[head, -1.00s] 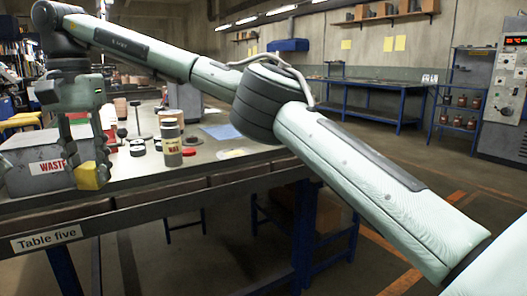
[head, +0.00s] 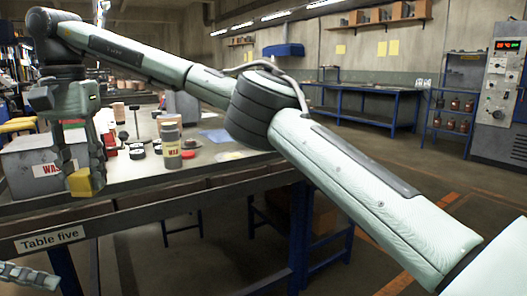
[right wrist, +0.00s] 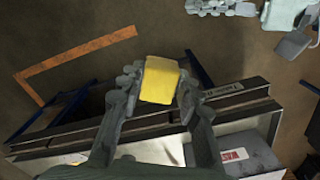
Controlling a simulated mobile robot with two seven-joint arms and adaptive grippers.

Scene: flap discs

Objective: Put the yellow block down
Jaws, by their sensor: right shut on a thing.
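The yellow block (head: 85,182) is held between the fingers of my right gripper (head: 78,170), low at the left of the head view. In the right wrist view the block (right wrist: 160,80) sits between the two finger pads, with floor behind it. It appears in the air near the front edge of Table five (head: 150,212). My left gripper (head: 28,275) shows only in part at the bottom left corner of the head view; whether it is open is unclear.
A grey box with a WASTE label (head: 32,163) stands on the table behind my right gripper. A labelled canister (head: 171,146), dark discs (head: 138,152) and a red disc (head: 188,155) stand to its right. The table's near right part looks bare.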

